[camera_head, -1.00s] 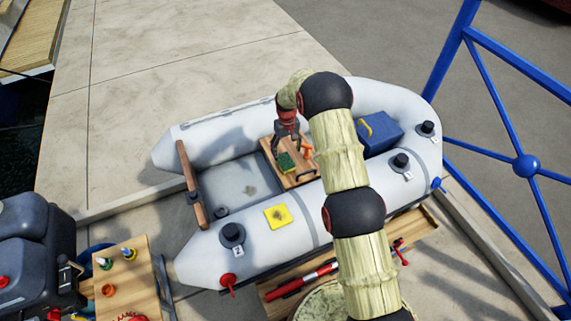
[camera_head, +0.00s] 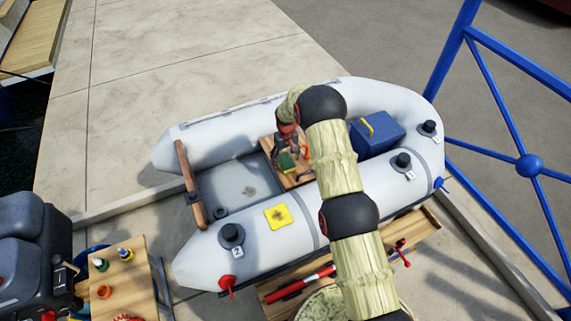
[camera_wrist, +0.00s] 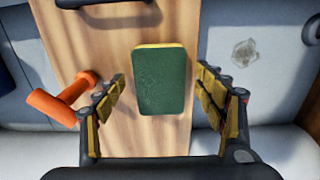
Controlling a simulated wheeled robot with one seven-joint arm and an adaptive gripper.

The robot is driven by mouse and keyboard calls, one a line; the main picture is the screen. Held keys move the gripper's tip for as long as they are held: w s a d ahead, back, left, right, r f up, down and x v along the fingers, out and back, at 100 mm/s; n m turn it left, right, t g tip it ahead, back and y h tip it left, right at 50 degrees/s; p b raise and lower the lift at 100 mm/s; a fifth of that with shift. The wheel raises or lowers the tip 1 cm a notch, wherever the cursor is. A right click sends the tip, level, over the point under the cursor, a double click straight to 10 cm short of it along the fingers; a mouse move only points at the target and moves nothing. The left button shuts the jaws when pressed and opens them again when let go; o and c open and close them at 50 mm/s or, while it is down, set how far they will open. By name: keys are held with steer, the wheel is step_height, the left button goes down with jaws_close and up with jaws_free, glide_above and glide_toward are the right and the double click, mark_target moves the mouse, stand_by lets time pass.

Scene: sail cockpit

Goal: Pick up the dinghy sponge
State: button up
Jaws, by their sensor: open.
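The dinghy sponge (camera_wrist: 161,80) has a dark green top and a yellow edge. It lies on the wooden thwart (camera_wrist: 125,135) inside the dinghy. In the wrist view my gripper (camera_wrist: 165,100) is open, with one finger to the left and one to the right of the sponge, both apart from it. In the head view the sponge (camera_head: 287,161) shows under my gripper (camera_head: 288,155), partly covered by its fingers.
An orange tool (camera_wrist: 62,100) lies on the thwart just left of the left finger. A black handle (camera_wrist: 105,12) is at the thwart's far end. A blue box (camera_head: 376,133) sits in the dinghy (camera_head: 262,250) right of my arm.

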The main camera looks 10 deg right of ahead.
mark_target(286, 161)
steer(key=shift+c, duration=0.8)
steer(key=c, duration=0.7)
steer(key=shift+r, duration=0.15)
steer(key=shift+r, duration=0.35)
step_height(286, 161, up, 2)
steer(key=shift+w+r+p, duration=0.1)
steer(key=shift+r+p, duration=0.05)
steer(key=shift+p, duration=0.5)
steer(key=shift+s+d+r+p, duration=0.5)
steer(key=shift+s+r, duration=1.15)
steer(key=shift+s, duration=0.65)
steer(key=shift+s+d+r+p, duration=0.4)
steer(key=shift+s+r+p, duration=0.25)
steer(key=shift+s+r, duration=1.35)
steer(key=shift+s+d+r+p, duration=0.5)
steer(key=shift+s+r, duration=0.75)
steer(key=shift+s, duration=1.4)
